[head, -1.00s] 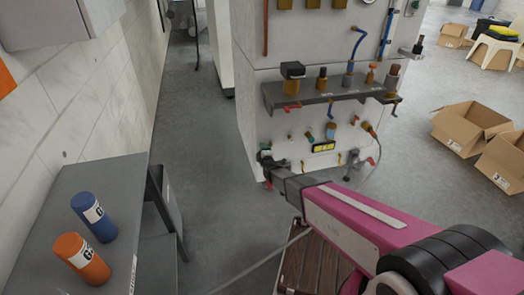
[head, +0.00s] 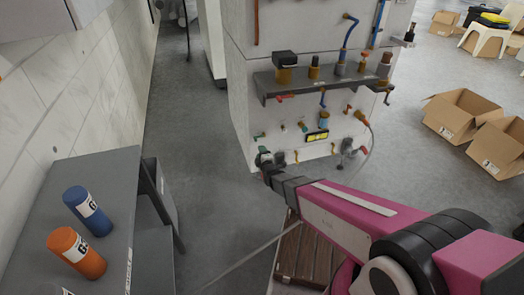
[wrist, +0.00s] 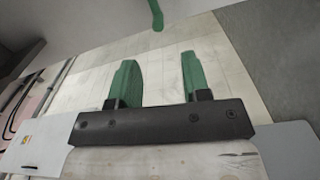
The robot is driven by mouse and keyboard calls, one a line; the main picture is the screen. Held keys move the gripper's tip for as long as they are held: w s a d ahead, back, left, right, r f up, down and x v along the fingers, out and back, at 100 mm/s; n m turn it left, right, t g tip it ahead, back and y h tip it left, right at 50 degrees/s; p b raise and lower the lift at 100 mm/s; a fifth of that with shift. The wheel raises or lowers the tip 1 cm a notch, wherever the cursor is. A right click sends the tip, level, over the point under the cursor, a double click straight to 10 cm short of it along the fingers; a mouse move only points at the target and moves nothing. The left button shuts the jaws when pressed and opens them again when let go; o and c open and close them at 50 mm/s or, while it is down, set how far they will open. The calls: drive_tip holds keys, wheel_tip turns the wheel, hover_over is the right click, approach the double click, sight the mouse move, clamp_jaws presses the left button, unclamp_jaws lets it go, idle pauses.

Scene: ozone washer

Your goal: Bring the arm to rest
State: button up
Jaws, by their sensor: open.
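My pink arm reaches from the lower right of the head view toward the white machine (head: 290,130). My gripper (head: 266,158) is at the arm's far end, in front of the machine's lower left face. In the wrist view my gripper (wrist: 160,80) shows two green fingers spread apart with nothing between them. A green lever-like part (wrist: 156,14) of the surroundings hangs at the top of the wrist view, beyond the fingertips and apart from them. Whether the gripper touches the machine cannot be told from the head view.
A grey shelf with valves (head: 320,85) juts from the machine above my gripper. A blue cylinder (head: 88,211) and an orange cylinder (head: 77,253) stand on a grey table (head: 110,170) at left. Open cardboard boxes (head: 465,115) lie at right. The floor between table and machine is clear.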

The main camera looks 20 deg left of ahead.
drive_tip(key=w+d+r+m+g+h, duration=0.1)
drive_tip(key=d+r+m+g+h, duration=0.15)
drive_tip(key=d, duration=0.45)
drive_tip(key=w+d+r+m+g+h, duration=0.1)
drive_tip(key=d+m+g+h, duration=0.1)
drive_tip(key=d+m, duration=0.35)
drive_tip(key=w+d+r+m+g+h, duration=0.1)
drive_tip(key=d+m+g+h, duration=0.1)
drive_tip(key=d, duration=0.6)
drive_tip(key=s+d+r+m+g+h, duration=0.1)
drive_tip(key=s+d+r+m+g, duration=0.3)
drive_tip(key=d, duration=0.7)
drive_tip(key=s+d+r+m+g+h, duration=0.1)
drive_tip(key=s+d+r+m+g, duration=0.4)
drive_tip(key=s+d+m, duration=0.3)
drive_tip(key=s+d, duration=0.4)
drive_tip(key=shift+d+m+h, duration=0.2)
drive_tip(key=shift+m+h, duration=0.1)
drive_tip(key=shift+h, duration=0.05)
drive_tip(key=shift+c, duration=0.2)
